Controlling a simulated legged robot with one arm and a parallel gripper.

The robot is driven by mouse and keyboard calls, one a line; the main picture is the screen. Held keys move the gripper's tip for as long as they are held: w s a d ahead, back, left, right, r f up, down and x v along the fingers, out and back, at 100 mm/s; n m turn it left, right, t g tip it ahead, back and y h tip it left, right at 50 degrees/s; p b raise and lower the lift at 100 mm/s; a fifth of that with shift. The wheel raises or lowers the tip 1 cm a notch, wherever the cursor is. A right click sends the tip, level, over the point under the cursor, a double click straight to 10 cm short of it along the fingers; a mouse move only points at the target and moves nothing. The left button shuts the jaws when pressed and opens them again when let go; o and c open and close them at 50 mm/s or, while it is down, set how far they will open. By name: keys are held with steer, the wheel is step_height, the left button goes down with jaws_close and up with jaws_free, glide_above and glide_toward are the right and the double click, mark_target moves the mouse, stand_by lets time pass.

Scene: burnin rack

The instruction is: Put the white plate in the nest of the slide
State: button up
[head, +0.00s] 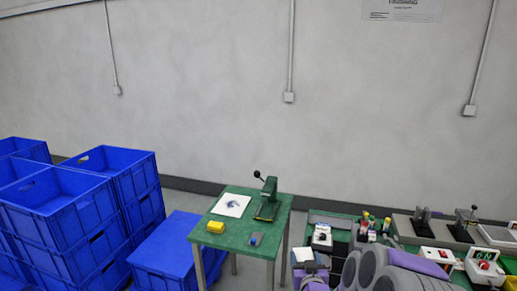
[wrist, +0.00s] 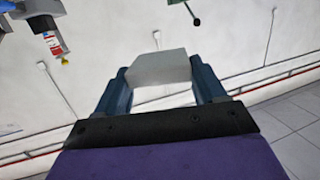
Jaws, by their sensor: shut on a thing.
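The white plate (wrist: 160,68) is between the two dark blue fingers of my gripper (wrist: 158,80) in the wrist view. The fingers are shut on its sides, and it sticks out past their tips. In the head view the white plate (head: 303,255) shows small at the lower middle, in front of my purple gripper (head: 309,270), right of the green table. A green hand press (head: 269,198) with a black-knobbed lever stands at the back right of the table. A slide and its nest cannot be made out clearly in either view.
Blue crates (head: 60,205) are stacked at the left. A crowded bench with fixtures (head: 460,233) stands at the right, partly behind my arm.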

steer(key=shift+a+r, duration=0.3)
steer(key=shift+a, duration=0.15)
steer(key=s+d+f+m+h, duration=0.2)
steer(key=s+d+f, duration=0.2)
steer(key=d+f, duration=0.85)
steer(key=s+d+f+m+h, duration=0.1)
steer(key=s+d+f+h, duration=0.1)
steer(key=s+d+f, duration=0.7)
steer(key=shift+s+d+f+g, duration=0.15)
steer(key=shift+d+f+g, duration=0.15)
steer(key=shift+d, duration=0.3)
steer(key=w+a+b, duration=0.1)
steer(key=w, duration=0.3)
steer(key=w+a+f+b, duration=0.1)
steer(key=w, duration=0.4)
steer(key=w+a+b, duration=0.1)
steer(key=w, duration=0.4)
steer(key=shift+w+a+f+b, duration=0.1)
steer(key=shift+w+f+b, duration=0.1)
steer(key=shift+w+b, duration=0.1)
steer(key=shift+w+a+f, duration=0.1)
steer(key=shift+w+a, duration=0.05)
steer(key=shift+w, duration=0.35)
steer(key=shift+f+b, duration=0.45)
steer(key=shift+f, duration=1)
